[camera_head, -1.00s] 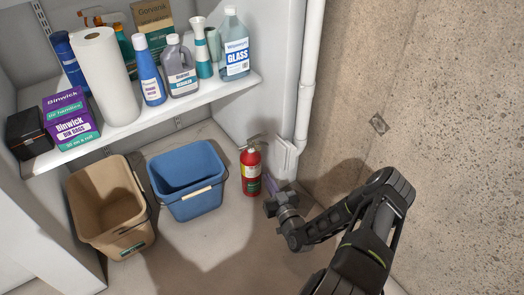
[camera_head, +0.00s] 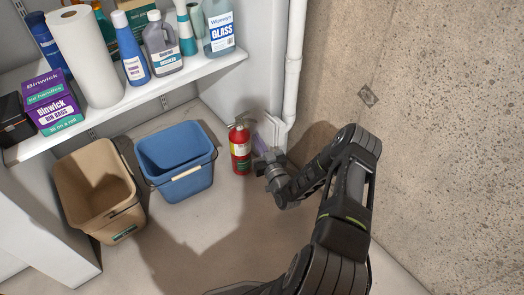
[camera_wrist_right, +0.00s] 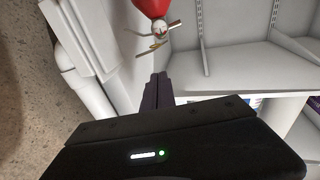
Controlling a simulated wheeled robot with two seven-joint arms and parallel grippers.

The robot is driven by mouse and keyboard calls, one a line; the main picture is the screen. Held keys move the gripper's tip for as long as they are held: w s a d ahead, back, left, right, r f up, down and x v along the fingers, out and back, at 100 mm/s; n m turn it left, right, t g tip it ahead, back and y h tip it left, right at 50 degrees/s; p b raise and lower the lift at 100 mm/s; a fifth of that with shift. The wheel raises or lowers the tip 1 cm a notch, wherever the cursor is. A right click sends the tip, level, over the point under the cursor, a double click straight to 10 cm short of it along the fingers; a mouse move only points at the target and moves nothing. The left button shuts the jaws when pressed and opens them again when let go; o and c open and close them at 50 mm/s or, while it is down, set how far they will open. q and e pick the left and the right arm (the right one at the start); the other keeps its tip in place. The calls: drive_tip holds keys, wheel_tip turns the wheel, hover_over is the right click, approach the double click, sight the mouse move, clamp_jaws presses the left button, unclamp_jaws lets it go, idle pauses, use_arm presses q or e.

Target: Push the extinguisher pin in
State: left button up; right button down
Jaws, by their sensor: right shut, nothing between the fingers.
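The red fire extinguisher (camera_head: 240,150) stands upright on the floor by the wall pipe, right of the blue bucket. Its handle and valve are at its top. In the right wrist view its red body (camera_wrist_right: 150,6) is at the top edge, with the pale valve, levers and a small yellowish piece (camera_wrist_right: 155,46), perhaps the pin, below it. My right gripper (camera_head: 261,146) is just right of the extinguisher, near its upper part. Its fingers (camera_wrist_right: 156,88) are shut and empty, pointing toward the valve with a visible gap. My left gripper is out of view.
A blue bucket (camera_head: 176,153) and a tan bucket (camera_head: 97,190) stand left of the extinguisher. A white shelf (camera_head: 140,92) with bottles and boxes hangs above. A white pipe (camera_head: 293,70) and concrete wall (camera_head: 430,120) bound the right. The floor in front is clear.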

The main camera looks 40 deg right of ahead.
drive_tip(key=w+d+f+b, duration=0.1)
drive_tip(key=w+f+b, duration=0.1)
drive_tip(key=w, duration=0.4)
drive_tip(key=shift+w+d+b, duration=0.2)
drive_tip(key=shift+d+b, duration=0.2)
drive_tip(key=shift+f, duration=0.1)
drive_tip(key=shift+b+x, duration=1)
drive_tip(key=shift+x, duration=0.2)
